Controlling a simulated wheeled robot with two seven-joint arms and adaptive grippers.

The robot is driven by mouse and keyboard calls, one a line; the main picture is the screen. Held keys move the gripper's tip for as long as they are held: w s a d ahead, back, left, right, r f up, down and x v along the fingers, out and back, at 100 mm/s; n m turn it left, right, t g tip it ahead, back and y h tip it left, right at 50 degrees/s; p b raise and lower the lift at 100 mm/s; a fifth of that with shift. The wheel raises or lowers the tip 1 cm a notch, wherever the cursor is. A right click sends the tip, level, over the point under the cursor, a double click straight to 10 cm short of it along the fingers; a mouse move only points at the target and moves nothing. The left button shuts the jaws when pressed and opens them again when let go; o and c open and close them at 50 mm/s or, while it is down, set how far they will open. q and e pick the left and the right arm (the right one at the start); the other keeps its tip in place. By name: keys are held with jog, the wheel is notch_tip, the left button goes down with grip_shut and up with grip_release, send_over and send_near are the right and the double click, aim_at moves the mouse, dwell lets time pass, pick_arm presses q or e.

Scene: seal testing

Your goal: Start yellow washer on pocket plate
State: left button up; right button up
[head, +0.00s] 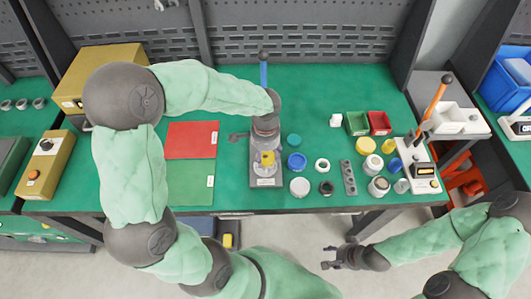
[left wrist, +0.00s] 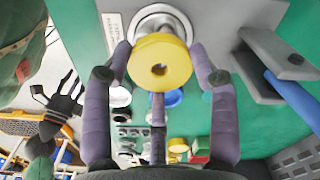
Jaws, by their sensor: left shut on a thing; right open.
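My left gripper (head: 266,150) is shut on the yellow washer (head: 267,159), a thick disc with a small central hole. In the left wrist view the washer (left wrist: 172,68) sits between the fingertips. Behind it are a round metal piece (left wrist: 158,22) and a grey surface of the fixture (head: 228,184), which bears a white label. I cannot tell whether the washer touches the metal piece. A grey strip with several round pockets (head: 348,177) lies to the right on the green table; which part is the pocket plate is unclear. My right gripper (head: 334,258) is open and empty, off the table's front edge.
A blue-handled lever (head: 263,72) stands behind the fixture. Several round parts, a green bin (head: 357,123), a red bin (head: 379,122) and a white device (head: 422,172) with an orange-handled lever are to the right. Red (head: 191,140) and green mats lie left.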

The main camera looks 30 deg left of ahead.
aim_at(266, 157)
pick_arm(q)
jog(key=shift+f, duration=0.4)
dwell(0.5)
jog(key=o, duration=0.9)
jog(key=shift+o, duration=0.2)
jog(key=shift+r+p, duration=2.8)
jog(key=shift+r, duration=0.8)
jog(key=shift+s+f, duration=0.1)
jog(key=shift+f, duration=0.05)
